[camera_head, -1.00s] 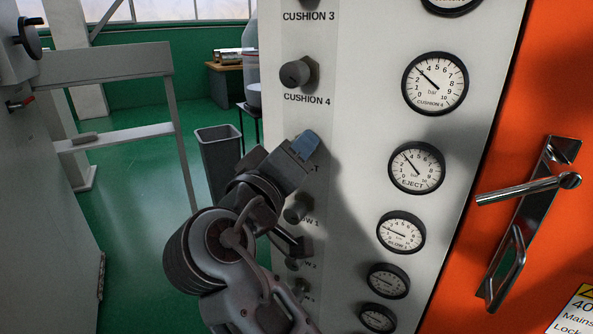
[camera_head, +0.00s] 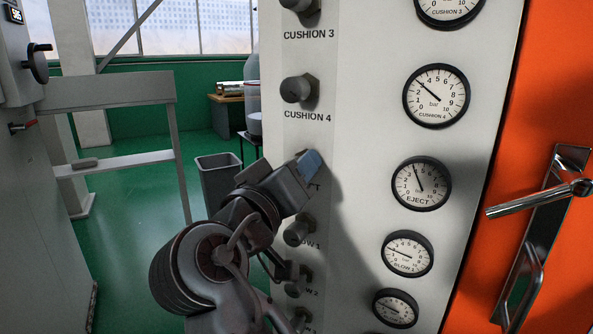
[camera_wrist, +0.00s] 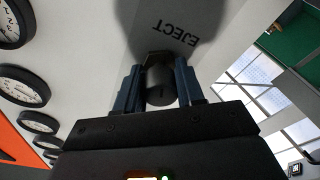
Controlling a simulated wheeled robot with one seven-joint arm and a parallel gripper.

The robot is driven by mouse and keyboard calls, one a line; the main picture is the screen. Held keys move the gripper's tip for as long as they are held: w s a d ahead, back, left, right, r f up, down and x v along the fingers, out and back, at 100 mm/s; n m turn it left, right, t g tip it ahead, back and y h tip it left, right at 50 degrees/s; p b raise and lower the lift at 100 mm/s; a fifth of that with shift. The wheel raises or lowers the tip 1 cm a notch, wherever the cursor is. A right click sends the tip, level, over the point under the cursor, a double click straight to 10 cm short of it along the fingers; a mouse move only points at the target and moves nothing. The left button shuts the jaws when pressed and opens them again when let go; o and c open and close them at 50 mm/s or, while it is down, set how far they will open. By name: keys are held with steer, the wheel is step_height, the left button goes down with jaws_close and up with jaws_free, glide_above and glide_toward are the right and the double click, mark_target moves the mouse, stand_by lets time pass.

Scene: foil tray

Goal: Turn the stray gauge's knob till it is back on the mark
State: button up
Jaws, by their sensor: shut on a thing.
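The EJECT gauge (camera_head: 421,184) is a round white dial with a black rim on the pale panel. Its needle points up and slightly left, near the 4 to 5 region. No set mark on the dial is clear at this size. My gripper (camera_head: 308,163) is at the panel, left of the gauge, and partly covers the EJECT label. In the wrist view, its blue fingers are closed on either side of the dark EJECT knob (camera_wrist: 160,88), below the upside-down EJECT lettering. The knob is hidden in the head view.
CUSHION 4 knob (camera_head: 299,90) is above my gripper and a BLOW 1 knob (camera_head: 298,231) close below. The CUSHION 4 gauge (camera_head: 436,96) and BLOW 1 gauge (camera_head: 407,254) flank the EJECT gauge. A metal lever handle (camera_head: 535,199) juts from the orange door at right.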

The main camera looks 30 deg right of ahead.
steer(key=o, duration=1)
steer(key=shift+f, duration=0.1)
steer(key=shift+p+v, duration=0.35)
steer(key=shift+v, duration=3.6)
